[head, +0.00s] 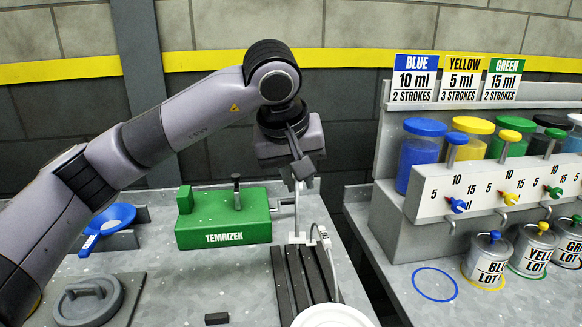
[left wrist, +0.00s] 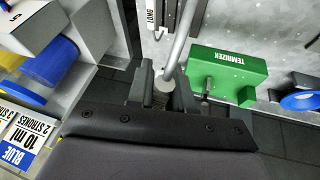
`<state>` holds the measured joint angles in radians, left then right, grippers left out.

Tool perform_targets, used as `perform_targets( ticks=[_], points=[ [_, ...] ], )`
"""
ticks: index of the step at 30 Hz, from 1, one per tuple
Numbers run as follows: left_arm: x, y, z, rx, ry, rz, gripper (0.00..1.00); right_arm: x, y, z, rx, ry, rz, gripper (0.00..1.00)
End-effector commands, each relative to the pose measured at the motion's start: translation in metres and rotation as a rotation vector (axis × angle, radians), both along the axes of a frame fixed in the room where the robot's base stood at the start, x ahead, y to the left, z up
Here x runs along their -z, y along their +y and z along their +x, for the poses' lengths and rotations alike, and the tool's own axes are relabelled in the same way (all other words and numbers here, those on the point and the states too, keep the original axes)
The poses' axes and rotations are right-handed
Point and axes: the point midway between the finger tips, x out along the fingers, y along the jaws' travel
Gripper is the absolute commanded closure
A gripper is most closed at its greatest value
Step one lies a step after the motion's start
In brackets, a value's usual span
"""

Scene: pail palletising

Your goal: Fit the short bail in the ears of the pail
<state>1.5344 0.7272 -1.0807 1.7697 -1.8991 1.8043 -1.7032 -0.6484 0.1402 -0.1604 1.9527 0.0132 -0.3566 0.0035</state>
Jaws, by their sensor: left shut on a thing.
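My left gripper (head: 302,172) is above the dark slotted rack, pointing down; it also shows in the left wrist view (left wrist: 164,88). It is shut on a thin grey rod, which I take to be the short bail (head: 297,212). In the left wrist view the bail (left wrist: 182,40) runs up and away from between the fingers. Its far end is not clear. A white round rim (head: 333,316), perhaps the pail, is cut off at the bottom edge of the head view; no ears show. My right gripper is not in view.
The dark slotted rack (head: 284,285) holds a light curved wire (head: 327,250). A tag (left wrist: 150,18) reads LONG. The green TEMRIZEK block (head: 222,228) stands left of the rack. A dispenser bench (head: 450,285) with small labelled cans is right. A grey lid (head: 88,300) lies front left.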

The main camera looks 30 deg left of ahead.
Motion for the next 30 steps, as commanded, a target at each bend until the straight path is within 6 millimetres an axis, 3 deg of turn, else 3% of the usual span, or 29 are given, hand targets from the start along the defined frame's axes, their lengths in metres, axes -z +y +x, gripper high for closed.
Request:
perform_targets(
  ticks=[9, 15, 21, 30],
  points=[
    [0.022, -0.082, -0.068, 0.744, 0.002, -0.002, 1.00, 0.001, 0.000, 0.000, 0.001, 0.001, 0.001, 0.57],
    [0.026, -0.113, -0.112, 1.147, -0.001, 0.001, 1.00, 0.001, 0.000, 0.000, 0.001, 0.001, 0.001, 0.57],
    [0.026, -0.127, -0.138, 1.370, -0.001, 0.006, 1.00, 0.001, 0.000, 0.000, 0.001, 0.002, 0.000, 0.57],
    [0.026, -0.129, -0.143, 1.414, -0.003, 0.008, 1.00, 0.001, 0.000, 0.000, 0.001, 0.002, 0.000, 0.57]
  ],
)
